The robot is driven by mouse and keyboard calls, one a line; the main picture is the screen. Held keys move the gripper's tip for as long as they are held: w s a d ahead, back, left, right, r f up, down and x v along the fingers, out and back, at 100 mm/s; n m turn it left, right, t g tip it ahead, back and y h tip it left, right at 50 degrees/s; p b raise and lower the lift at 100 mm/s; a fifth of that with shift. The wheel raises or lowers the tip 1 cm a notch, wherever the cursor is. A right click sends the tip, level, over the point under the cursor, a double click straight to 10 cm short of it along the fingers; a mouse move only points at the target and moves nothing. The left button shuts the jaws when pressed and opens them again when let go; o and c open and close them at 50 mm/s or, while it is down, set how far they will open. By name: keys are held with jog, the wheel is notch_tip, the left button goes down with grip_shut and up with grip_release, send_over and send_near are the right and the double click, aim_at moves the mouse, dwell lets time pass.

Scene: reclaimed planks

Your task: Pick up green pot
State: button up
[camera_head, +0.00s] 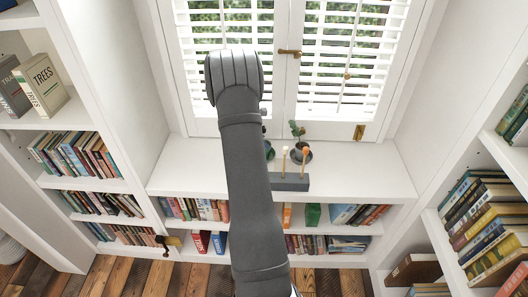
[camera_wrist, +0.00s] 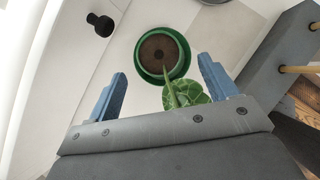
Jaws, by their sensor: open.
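The green pot (camera_wrist: 184,52) with dark brown soil shows in the wrist view, beyond and between my gripper's fingers. A green leaf and stem (camera_wrist: 188,93) overlap its lower edge; I cannot tell where the stem is rooted. My gripper (camera_wrist: 163,85) is open, its two blue fingers apart with nothing held between them. In the head view only a sliver of the green pot (camera_head: 270,151) shows beside my arm, on the white ledge; the rest is hidden. My gripper is hidden there behind my arm.
A grey block with upright pegs (camera_head: 289,182) stands close to the pot; it also shows at right in the wrist view (camera_wrist: 277,68). The white ledge (camera_head: 365,173) is clear farther right. Shuttered windows stand behind.

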jog(key=shift+x, duration=3.3)
jog(key=shift+c, duration=0.4)
jog(key=shift+r, duration=0.1)
jog(key=c, duration=1.3)
jog(key=shift+o, duration=0.2)
jog(key=shift+w+r, duration=0.1)
jog(key=shift+r, duration=0.3)
jog(key=r, duration=0.4)
jog(key=shift+s+d, duration=0.2)
jog(key=shift+d, duration=0.2)
jog(key=s+d+r, duration=0.5)
jog(key=d+r, duration=0.4)
jog(key=shift+d, duration=0.2)
